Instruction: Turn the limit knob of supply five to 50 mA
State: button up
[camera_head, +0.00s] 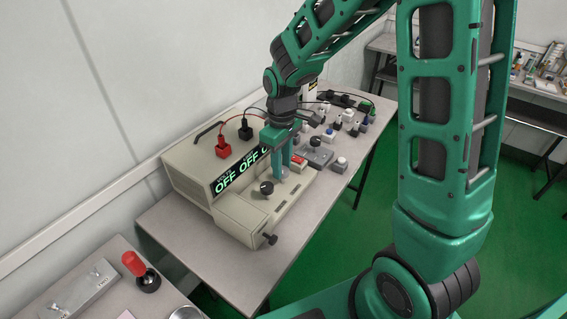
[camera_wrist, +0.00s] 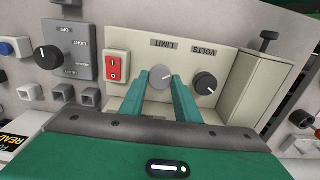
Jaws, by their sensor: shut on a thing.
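The power supply (camera_head: 190,165) is a beige box with a green display reading OFF in the head view. Its front panel shows in the wrist view (camera_wrist: 215,62), with the LIMIT and VOLTS labels upside down. The grey limit knob (camera_wrist: 160,77) sits between the two green fingers of my gripper (camera_wrist: 162,84), which is shut on it. The knob's pointer setting is too small to read. The black volts knob (camera_wrist: 205,83) is just right of the fingers. In the head view my gripper (camera_head: 282,168) points down at the panel and mostly hides the limit knob.
A red rocker switch (camera_wrist: 116,67) is close left of the fingers. Beyond it is a grey box with a black knob (camera_wrist: 48,58). Red (camera_head: 223,149) and black (camera_head: 246,132) plugs with cables stand on the supply. Several small testers crowd the far bench. A red-topped joystick (camera_head: 134,264) stands nearer.

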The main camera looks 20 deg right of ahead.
aim_at(283, 168)
jog(key=n, duration=0.4)
jog(key=shift+w+d+r, duration=0.1)
jog(key=shift+w, duration=0.05)
jog(key=shift+n, duration=0.4)
jog(key=shift+w+d, duration=0.1)
jog(key=shift+d, duration=0.05)
jog(key=o, duration=1)
jog(key=shift+o, duration=0.2)
notch_tip(283, 168, up, 11)
